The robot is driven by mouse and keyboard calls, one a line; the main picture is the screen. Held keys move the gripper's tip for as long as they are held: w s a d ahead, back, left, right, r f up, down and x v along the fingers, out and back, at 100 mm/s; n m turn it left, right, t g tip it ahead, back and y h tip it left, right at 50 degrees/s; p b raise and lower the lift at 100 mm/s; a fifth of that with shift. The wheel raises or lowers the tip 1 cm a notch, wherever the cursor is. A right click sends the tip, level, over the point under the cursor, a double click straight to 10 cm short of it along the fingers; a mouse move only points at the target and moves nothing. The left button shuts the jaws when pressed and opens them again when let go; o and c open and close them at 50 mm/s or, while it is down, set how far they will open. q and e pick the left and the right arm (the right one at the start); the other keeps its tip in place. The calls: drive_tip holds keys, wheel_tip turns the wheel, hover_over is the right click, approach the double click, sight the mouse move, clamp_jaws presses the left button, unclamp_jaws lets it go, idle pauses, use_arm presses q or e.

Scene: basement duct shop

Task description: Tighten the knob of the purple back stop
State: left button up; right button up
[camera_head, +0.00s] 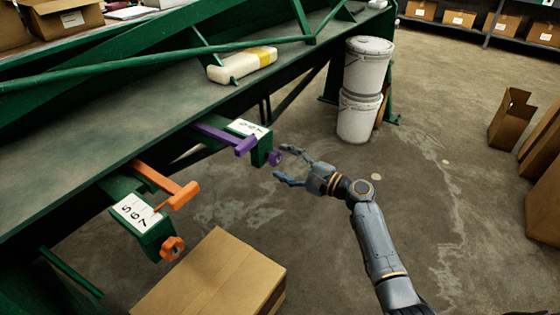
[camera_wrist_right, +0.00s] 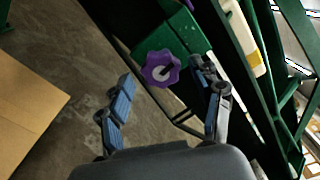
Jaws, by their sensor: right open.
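The purple back stop (camera_head: 228,137) is a purple bar with a crosspiece, mounted on a green bracket with a white number scale at the machine's front edge. Its purple knob (camera_head: 275,157) sits on the bracket's right end. In the right wrist view the lobed purple knob (camera_wrist_right: 161,68) shows ahead, between the fingers and nearer the right one. My right gripper (camera_head: 279,164) is open, its fingertips close to the knob; I cannot tell whether they touch it. The right wrist view shows the open right gripper (camera_wrist_right: 163,85) with its fingers wide apart. My left gripper is not in view.
An orange back stop (camera_head: 165,184) with an orange knob (camera_head: 172,248) is to the left. A cardboard box (camera_head: 212,275) stands below it. White buckets (camera_head: 366,65) are stacked behind the gripper. A white and yellow piece (camera_head: 242,65) lies on the green machine (camera_head: 130,120).

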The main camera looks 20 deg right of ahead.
drive_tip(key=v, duration=1)
drive_tip(key=shift+d, duration=0.1)
